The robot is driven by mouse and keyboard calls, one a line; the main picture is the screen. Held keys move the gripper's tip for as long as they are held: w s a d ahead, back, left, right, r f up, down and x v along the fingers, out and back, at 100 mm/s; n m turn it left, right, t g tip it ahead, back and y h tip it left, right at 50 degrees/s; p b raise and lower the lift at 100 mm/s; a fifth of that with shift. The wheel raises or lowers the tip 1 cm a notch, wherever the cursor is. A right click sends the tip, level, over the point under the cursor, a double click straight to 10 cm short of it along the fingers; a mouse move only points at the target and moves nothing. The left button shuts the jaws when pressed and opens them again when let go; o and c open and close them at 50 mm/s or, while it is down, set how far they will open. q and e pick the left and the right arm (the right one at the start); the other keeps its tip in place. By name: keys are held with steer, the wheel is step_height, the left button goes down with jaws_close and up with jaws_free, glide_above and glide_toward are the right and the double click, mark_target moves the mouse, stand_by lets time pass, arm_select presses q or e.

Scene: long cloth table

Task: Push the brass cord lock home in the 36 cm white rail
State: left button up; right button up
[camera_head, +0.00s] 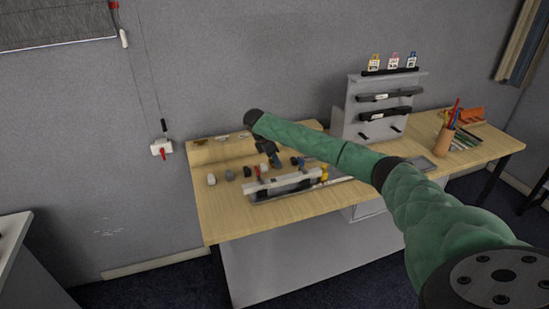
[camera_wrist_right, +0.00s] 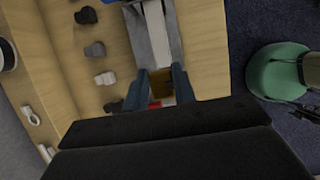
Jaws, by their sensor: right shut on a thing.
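The white rail (camera_head: 285,183) lies in a grey holder near the front of the wooden table. It also shows in the right wrist view (camera_wrist_right: 157,35) as a white strip running away from the jaws. My right gripper (camera_head: 276,164) reaches down just behind the rail in the head view. In the right wrist view its two blue-grey fingers (camera_wrist_right: 160,84) are shut on a small brass piece, the cord lock (camera_wrist_right: 161,90). The lock is near the rail's near end; whether it touches or sits in the rail I cannot tell. My left gripper is not in view.
Several small grey and dark end pieces (camera_wrist_right: 95,49) lie beside the rail. A grey rack (camera_head: 350,118) and a pen cup (camera_head: 445,139) stand farther right. The table's front left is clear.

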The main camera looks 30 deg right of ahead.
mark_target(274, 167)
steer(key=shift+r+p, duration=0.15)
steer(key=shift+p, duration=0.2)
steer(key=shift+f, duration=1.5)
steer(key=shift+f+b, duration=0.45)
steer(key=shift+f, duration=1.05)
steer(key=shift+p, duration=1.1)
steer(key=shift+f+b, duration=0.35)
steer(key=shift+f, duration=1)
steer(key=o, duration=1.1)
steer(key=shift+c, duration=0.2)
steer(key=shift+r, duration=0.1)
